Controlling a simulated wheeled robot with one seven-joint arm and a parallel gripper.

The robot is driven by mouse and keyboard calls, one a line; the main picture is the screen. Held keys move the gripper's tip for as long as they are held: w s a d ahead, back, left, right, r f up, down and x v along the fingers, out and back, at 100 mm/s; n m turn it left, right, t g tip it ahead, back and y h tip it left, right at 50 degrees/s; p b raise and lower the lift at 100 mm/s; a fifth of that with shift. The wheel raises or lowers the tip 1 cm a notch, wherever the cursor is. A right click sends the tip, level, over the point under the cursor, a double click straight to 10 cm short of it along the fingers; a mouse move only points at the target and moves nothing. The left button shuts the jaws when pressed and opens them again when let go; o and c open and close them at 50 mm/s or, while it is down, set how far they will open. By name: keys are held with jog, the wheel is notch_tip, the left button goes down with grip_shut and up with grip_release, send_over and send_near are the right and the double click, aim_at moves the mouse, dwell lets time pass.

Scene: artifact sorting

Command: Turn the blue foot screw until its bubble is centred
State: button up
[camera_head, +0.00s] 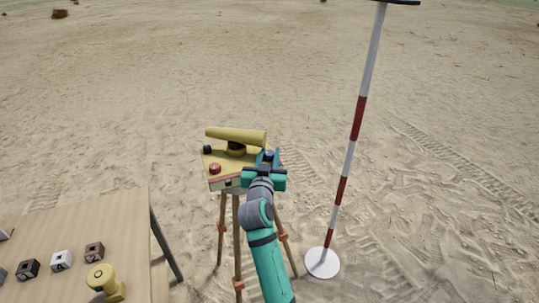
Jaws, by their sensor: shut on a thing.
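A yellow survey instrument (218,136) with a tube-shaped telescope stands on a wooden tripod (237,235) in the middle of the view. Its top plate (231,168) carries a red foot screw (215,168) at the front left and a black knob (207,149) at the back left. The blue foot screw (269,154) is at the right side of the plate. My teal gripper (269,158) is shut on the blue foot screw, with a finger on each side. My arm hides the front right of the plate. I cannot make out the bubble.
A red and white ranging pole (349,160) stands on a round white base (322,263) right of the tripod. A wooden table (110,215) at the lower left holds several small blocks and a yellow object (103,281). Open sand lies behind.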

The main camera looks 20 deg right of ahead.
jog(key=shift+d+h, duration=0.1)
jog(key=shift+h, duration=0.2)
dwell(0.4)
jog(key=o, duration=1.1)
jog(key=shift+c, duration=0.2)
jog(key=shift+s, duration=0.1)
jog(key=v, duration=1)
jog(key=shift+s+a, duration=0.25)
